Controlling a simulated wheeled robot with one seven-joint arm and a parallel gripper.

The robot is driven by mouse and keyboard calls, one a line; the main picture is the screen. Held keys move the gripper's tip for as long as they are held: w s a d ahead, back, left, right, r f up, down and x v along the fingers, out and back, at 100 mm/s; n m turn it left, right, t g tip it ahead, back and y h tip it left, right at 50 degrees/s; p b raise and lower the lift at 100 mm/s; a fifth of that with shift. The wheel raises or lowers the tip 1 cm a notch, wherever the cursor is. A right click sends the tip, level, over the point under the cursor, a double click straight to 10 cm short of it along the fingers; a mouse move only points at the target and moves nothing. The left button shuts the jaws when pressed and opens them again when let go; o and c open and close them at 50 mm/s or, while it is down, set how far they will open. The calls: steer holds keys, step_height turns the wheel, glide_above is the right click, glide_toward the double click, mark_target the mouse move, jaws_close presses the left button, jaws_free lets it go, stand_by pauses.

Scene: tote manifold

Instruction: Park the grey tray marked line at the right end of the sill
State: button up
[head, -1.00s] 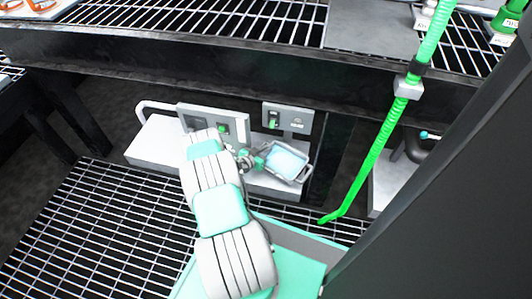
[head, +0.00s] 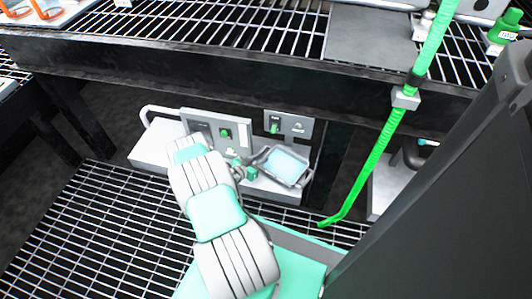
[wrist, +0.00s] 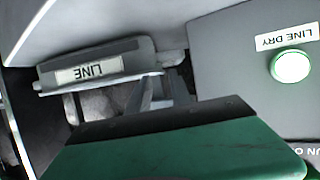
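The grey tray (head: 302,181) holds something pale blue and lies at the right end of the sill (head: 262,186) in the head view. In the wrist view the tray (wrist: 135,62) shows its LINE label upside down at upper left. My gripper (head: 246,170) is at the tray's left side, low by the sill. In the wrist view my gripper (wrist: 163,90) has grey fingers close to the tray's edge. Its green and black body covers the lower middle. Whether the fingers close on the tray is hidden.
A panel with a green button (head: 236,118) and a smaller panel (head: 288,122) stand behind the sill. In the wrist view a lit green LINE DRY button (wrist: 292,67) is at right. A green hose (head: 375,155) hangs right of the sill. The bench edge (head: 200,70) overhangs above.

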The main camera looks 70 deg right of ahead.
steer(key=p+v, duration=0.1)
steer(key=v, duration=0.5)
steer(key=shift+w+r, duration=0.1)
steer(key=w+a+r+n+t+y, duration=0.2)
steer(key=w+a+r+y, duration=0.3)
steer(key=w+r, duration=0.8)
steer(key=w+a+r+n+t+y, duration=0.1)
steer(key=w+a+r+n, duration=0.15)
steer(key=a+r, duration=0.2)
steer(key=w+a+r+n, duration=0.1)
steer(key=w+a+r, duration=0.2)
steer(key=a, duration=0.3)
steer(key=s+a+r+n+t+y, duration=0.1)
steer(key=a+r+n+y, duration=0.1)
steer(key=a+r+n, duration=0.5)
steer(key=s+a+r+n+t+y, duration=0.1)
steer(key=s+a+r+y, duration=0.3)
steer(key=a, duration=0.8)
steer(key=s+a+r+n, duration=0.3)
steer(key=a, duration=0.2)
steer(key=s+a+r+n+y, duration=0.1)
steer(key=s+a+r+n, duration=0.2)
steer(key=a, duration=0.3)
steer(key=shift+s+a+n, duration=0.25)
steer(key=shift+s+n, duration=0.2)
steer(key=shift+s, duration=0.3)
